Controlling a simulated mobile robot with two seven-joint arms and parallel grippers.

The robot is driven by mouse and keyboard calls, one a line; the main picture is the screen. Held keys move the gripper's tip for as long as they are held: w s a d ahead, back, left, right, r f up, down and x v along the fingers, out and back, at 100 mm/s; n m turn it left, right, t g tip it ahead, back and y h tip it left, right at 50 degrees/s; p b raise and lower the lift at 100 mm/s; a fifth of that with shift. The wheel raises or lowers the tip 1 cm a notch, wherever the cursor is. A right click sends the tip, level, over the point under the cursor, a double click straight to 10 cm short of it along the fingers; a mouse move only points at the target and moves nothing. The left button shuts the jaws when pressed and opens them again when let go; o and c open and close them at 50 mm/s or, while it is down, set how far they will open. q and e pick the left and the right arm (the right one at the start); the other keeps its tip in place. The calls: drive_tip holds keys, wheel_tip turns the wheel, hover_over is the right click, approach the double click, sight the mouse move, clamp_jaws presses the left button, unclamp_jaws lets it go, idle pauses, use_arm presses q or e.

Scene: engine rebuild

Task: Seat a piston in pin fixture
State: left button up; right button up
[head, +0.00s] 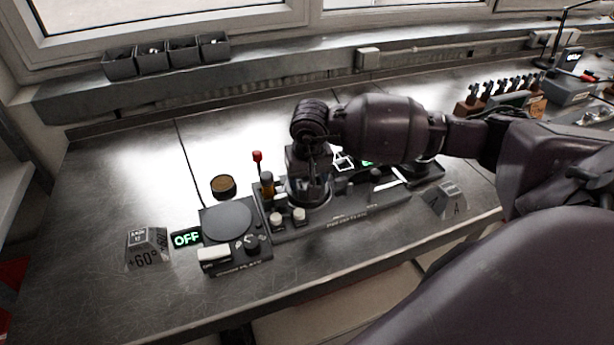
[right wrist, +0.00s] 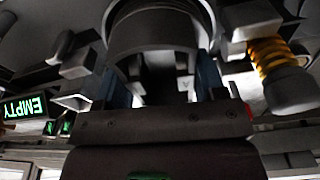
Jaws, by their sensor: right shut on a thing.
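My right gripper (head: 307,180) reaches in from the right and points down over the pin fixture (head: 345,216), a long dark block at the table's front. It also shows in the right wrist view (right wrist: 162,85), shut on a dark grey round part, seemingly the piston (right wrist: 155,38). The part's curved rim shows between the fingers. The gripper hides most of it in the head view, and I cannot tell whether it rests in the fixture or hangs just above. A green display in the right wrist view reads EMPTY (right wrist: 24,107). My left gripper is out of view.
A black hot plate (head: 228,219) with an OFF display (head: 187,239) stands left of the fixture. Behind it are a brown round tin (head: 223,184) and a red-topped rod (head: 257,157). A yellow spring post (right wrist: 267,55) stands close to the gripper.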

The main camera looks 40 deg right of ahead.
drive_tip(key=shift+f, duration=0.15)
idle(0.7)
drive_tip(key=o, duration=1.4)
